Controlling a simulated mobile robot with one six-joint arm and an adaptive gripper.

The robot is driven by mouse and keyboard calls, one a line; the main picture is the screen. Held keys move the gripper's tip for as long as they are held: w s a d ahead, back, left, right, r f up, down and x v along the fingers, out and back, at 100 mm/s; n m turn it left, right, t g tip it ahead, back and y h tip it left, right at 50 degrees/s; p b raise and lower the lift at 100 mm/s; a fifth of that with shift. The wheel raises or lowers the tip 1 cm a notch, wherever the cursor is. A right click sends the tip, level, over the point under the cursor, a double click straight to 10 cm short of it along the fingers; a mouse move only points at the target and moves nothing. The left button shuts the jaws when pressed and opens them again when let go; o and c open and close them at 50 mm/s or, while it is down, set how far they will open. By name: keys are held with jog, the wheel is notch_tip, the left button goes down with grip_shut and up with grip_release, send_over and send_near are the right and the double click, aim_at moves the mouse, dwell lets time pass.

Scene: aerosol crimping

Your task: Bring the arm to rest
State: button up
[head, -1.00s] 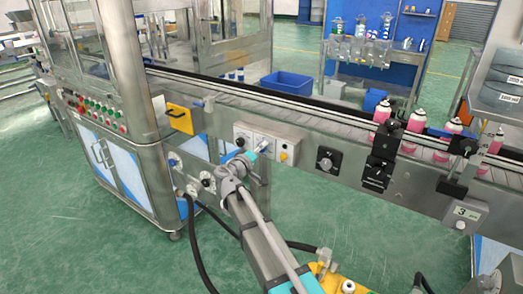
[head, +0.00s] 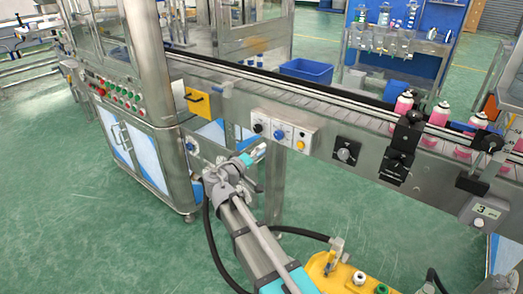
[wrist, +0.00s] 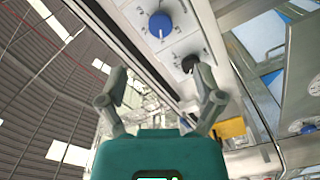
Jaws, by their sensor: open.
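My gripper (head: 252,154) shows small in the head view at the end of my arm, in front of the conveyor's side. In the wrist view my gripper (wrist: 161,82) has its two fingers wide apart with nothing between them. Beyond the fingers in the wrist view are a blue knob (wrist: 160,24) and a black knob (wrist: 190,62) on a light panel. The same panel (head: 284,130) is on the conveyor side in the head view, close to the gripper. I cannot tell the exact gap, but no contact is visible.
The conveyor (head: 330,112) runs across the view with pink aerosol cans (head: 439,114) at the right. A machine cabinet (head: 135,150) stands at the left, with a yellow handle plate (head: 197,103) beside it. A blue bin (head: 306,69) sits behind. Green floor (head: 90,230) is clear at front left.

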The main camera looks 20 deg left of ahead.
dwell(0.4)
jog(key=d+f+m+g+h, duration=0.1)
jog(key=d+f+m+g, duration=0.35)
jog(key=d, duration=0.95)
jog(key=d+f+m+g+h, duration=0.1)
jog(key=d+f+g, duration=0.55)
jog(key=d, duration=0.75)
jog(key=s+d+f+m+g+y, duration=0.1)
jog(key=s+d+f+g+y, duration=0.25)
jog(key=s+d, duration=0.35)
jog(key=s+d+f+m+g+y, duration=0.2)
jog(key=s+d+f+g+y, duration=0.15)
jog(key=s+d, duration=0.35)
notch_tip(320, 180, up, 23)
jog(key=t+p, duration=0.1)
jog(key=p, duration=2.3)
jog(key=shift+w+r+y, duration=0.15)
jog(key=shift+w+y, duration=0.05)
jog(key=shift+y, duration=0.2)
